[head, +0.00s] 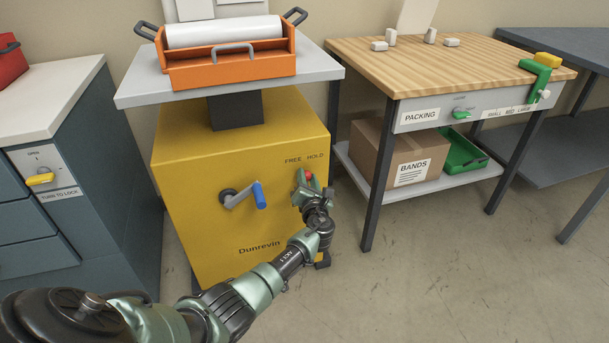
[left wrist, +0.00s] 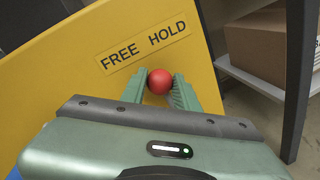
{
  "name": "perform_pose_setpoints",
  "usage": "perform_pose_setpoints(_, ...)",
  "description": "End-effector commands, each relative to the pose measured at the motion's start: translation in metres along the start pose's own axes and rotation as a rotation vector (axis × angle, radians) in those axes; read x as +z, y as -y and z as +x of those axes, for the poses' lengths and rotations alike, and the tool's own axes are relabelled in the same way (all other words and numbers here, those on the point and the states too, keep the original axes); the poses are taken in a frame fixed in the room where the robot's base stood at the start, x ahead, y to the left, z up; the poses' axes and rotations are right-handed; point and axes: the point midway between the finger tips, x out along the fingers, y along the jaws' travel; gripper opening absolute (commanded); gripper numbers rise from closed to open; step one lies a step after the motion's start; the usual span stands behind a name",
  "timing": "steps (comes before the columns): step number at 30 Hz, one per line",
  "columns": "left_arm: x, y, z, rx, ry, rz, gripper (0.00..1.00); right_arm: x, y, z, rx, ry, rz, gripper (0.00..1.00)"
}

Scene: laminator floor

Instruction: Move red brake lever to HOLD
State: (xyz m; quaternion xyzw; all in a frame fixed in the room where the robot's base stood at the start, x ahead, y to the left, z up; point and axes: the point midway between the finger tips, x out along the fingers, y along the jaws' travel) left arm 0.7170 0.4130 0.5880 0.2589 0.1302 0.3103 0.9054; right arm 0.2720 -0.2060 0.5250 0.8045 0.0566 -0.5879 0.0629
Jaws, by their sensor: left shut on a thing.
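The red brake lever's round knob (head: 308,176) shows on the right of the yellow cabinet's front (head: 190,170), just under the FREE HOLD label (head: 304,159). In the left wrist view the red knob (left wrist: 160,81) sits between the two green fingers of my left gripper (left wrist: 159,90), below the gap between FREE and HOLD on the label (left wrist: 143,45). My left gripper (head: 306,185) is shut on the knob in the head view. The lever's shaft is hidden behind the gripper. My right gripper is not in view.
A crank with a blue handle (head: 259,196) sticks out left of my gripper. An orange tray with a white roll (head: 225,33) stands above the cabinet. To the right, a wooden-topped packing table (head: 460,65) holds a cardboard box (head: 385,155) on its shelf. Floor in front is clear.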

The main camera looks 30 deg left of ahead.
Motion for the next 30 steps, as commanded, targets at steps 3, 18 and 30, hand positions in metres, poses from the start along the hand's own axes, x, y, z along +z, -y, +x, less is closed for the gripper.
perform_pose_setpoints(3, 0.005, 0.003, 0.000, -0.004, -0.010, 0.050, 0.00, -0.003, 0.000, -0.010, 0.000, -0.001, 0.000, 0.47)
perform_pose_setpoints(18, 0.015, 0.028, 0.006, -0.015, -0.068, 0.346, 0.00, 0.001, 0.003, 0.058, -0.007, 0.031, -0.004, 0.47)
perform_pose_setpoints(30, 0.016, 0.038, 0.008, -0.019, -0.093, 0.472, 0.00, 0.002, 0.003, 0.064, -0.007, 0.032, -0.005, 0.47)
